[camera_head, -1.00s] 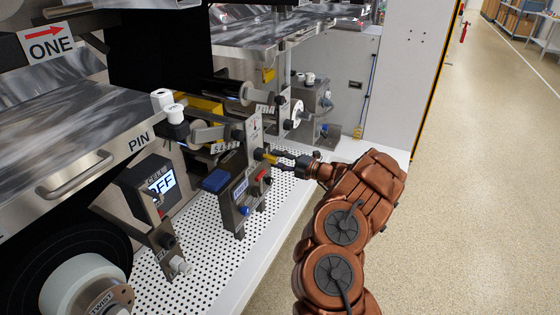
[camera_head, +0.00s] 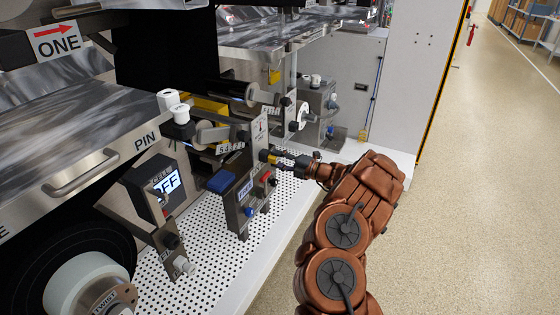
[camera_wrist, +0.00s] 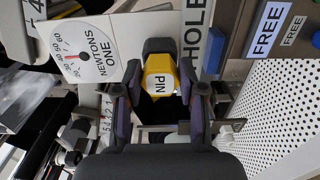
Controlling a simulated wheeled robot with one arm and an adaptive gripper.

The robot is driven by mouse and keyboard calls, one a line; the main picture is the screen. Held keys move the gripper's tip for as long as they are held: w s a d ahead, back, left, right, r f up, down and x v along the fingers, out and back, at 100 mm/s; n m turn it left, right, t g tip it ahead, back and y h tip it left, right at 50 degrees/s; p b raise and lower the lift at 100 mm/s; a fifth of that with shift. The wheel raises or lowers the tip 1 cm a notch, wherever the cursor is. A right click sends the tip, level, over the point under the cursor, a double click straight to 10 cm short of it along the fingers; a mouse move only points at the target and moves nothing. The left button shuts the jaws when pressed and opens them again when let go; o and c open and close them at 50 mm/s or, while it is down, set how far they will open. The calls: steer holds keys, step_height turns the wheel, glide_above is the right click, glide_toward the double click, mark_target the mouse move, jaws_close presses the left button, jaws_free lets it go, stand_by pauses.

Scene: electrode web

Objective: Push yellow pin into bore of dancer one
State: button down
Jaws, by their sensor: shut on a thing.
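The yellow pin (camera_wrist: 160,80), marked PIN, sits between the two fingers of my gripper (camera_wrist: 160,100) in the wrist view. My gripper is shut on it. A black block (camera_wrist: 158,46) is right behind the pin's far end; I cannot tell how deep the pin sits in it. A HOLE label (camera_wrist: 196,28) is beside it. In the head view my gripper (camera_head: 274,158) reaches left to the upright metal plate (camera_head: 257,130) with the dial. The dial (camera_wrist: 86,50) reads NEWTONS ONE. The bore itself is hidden.
A blue block (camera_head: 221,181) and a panel marked FREE (camera_head: 245,188) with red and blue knobs stand just left of and below my gripper. White perforated decking (camera_head: 205,240) lies beneath. The floor to the right (camera_head: 460,200) is clear.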

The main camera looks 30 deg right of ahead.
steer(key=shift+w+a, duration=0.1)
steer(key=shift+w, duration=0.05)
steer(key=c, duration=0.6)
jaws_free()
steer(key=v, duration=1.2)
stand_by(0.5)
